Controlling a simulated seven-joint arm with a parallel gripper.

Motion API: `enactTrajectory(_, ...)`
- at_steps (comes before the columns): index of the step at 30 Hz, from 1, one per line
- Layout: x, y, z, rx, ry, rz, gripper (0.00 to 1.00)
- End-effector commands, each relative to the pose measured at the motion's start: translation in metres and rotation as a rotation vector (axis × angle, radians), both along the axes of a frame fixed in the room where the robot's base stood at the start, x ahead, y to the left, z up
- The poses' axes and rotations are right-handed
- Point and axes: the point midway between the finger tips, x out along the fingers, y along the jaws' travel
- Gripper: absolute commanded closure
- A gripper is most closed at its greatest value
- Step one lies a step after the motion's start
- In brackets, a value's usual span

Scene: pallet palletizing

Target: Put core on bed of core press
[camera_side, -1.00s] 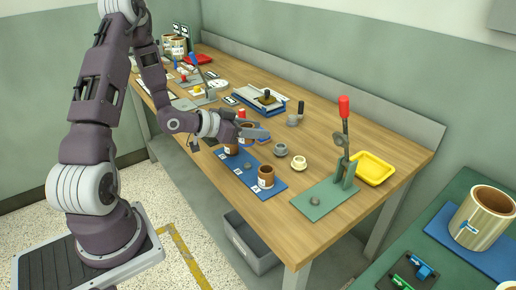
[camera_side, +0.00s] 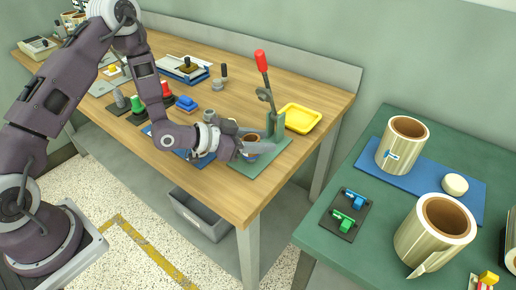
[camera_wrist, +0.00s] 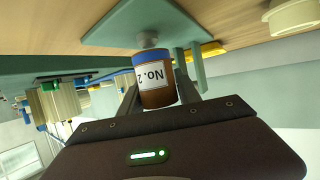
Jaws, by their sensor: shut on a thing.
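My gripper (camera_side: 244,149) is shut on a brown core (camera_wrist: 158,96) with a blue rim and a white "No. 2" label, which reads upside down in the wrist view. The core press (camera_side: 272,122) has a green frame, a lever with a red handle and a flat green bed (camera_side: 262,169). In the side view the gripper and core are over or beside the bed, partly hiding it. In the wrist view the green bed (camera_wrist: 112,30) lies beyond the core, with a round grey piece (camera_wrist: 148,39) on it. I cannot tell whether the core touches the bed.
A yellow tray (camera_side: 300,119) stands right behind the press. A blue mat (camera_side: 184,153) lies left of my gripper, partly hidden. A green table (camera_side: 375,245) at the right carries large rolls (camera_side: 402,146). A grey bin (camera_side: 200,214) sits below the wooden bench (camera_side: 232,197).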

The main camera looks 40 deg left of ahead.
Motion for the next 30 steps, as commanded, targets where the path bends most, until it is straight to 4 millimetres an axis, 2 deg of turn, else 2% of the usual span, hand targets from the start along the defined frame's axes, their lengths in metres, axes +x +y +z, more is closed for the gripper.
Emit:
enactTrajectory(3, 0.000, 0.000, -0.017, 0.000, 0.000, 0.000, 0.99)
enactTrajectory(14, 0.000, 0.000, -0.022, -0.001, -0.002, 0.001, 0.99)
enactTrajectory(15, 0.000, 0.000, -0.021, 0.000, -0.002, 0.001, 0.54)
enactTrajectory(18, 0.000, 0.000, -0.021, 0.000, -0.002, 0.001, 0.39)
enactTrajectory(28, 0.000, 0.000, -0.018, 0.000, -0.002, 0.001, 0.39)
enactTrajectory(30, -0.006, 0.005, -0.015, 0.000, -0.001, 0.002, 0.39)
